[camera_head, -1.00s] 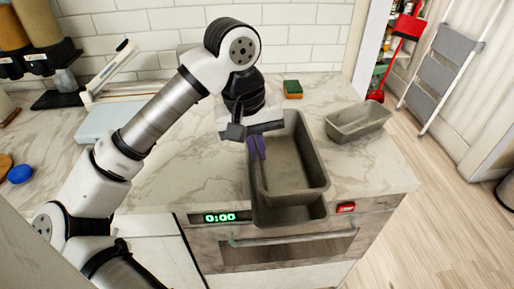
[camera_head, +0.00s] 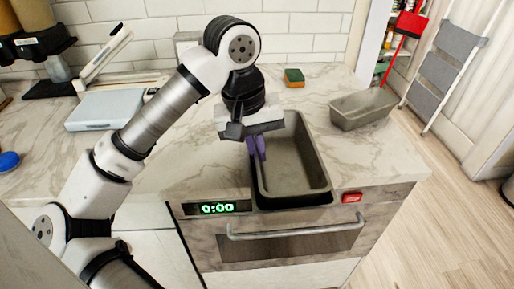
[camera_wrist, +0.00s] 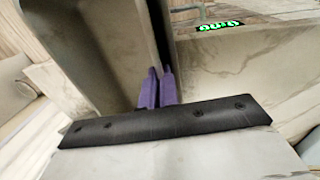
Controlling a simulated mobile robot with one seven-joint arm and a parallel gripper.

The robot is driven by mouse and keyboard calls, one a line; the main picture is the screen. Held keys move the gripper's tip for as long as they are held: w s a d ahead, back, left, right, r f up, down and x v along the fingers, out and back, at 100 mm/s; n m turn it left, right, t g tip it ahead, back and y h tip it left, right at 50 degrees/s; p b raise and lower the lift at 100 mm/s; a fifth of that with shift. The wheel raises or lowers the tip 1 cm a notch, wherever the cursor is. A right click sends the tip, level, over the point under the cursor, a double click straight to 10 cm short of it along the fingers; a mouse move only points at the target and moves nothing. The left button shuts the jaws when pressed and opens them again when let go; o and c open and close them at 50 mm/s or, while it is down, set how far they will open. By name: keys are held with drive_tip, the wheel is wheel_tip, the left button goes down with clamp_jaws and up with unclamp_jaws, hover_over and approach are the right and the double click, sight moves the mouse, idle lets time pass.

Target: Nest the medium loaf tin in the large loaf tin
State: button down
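The medium loaf tin (camera_head: 292,165) is a grey-brown rectangular tin, seen from above with its empty inside showing. My gripper (camera_head: 257,148) has its purple fingers closed on the tin's left wall; they also show close together in the wrist view (camera_wrist: 157,88). The large loaf tin (camera_head: 294,203) lies under the medium one, and only a dark edge of it shows along the front and side. The two outlines nearly line up in the head view. I cannot tell whether the medium tin hovers above or sits inside the large one.
A smaller loaf tin (camera_head: 364,110) stands on the counter to the right. A sponge (camera_head: 294,78) lies behind, and a pale scale-like slab (camera_head: 105,110) lies at left. The counter's front edge, above the oven handle (camera_head: 290,232), is close to the tins.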

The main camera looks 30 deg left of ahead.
drive_tip(key=c, duration=1.6)
unclamp_jaws()
drive_tip(key=shift+r+p, duration=1.85)
drive_tip(key=shift+r, duration=1.7)
wheel_tip(320, 180, up, 7)
drive_tip(key=p, duration=0.4)
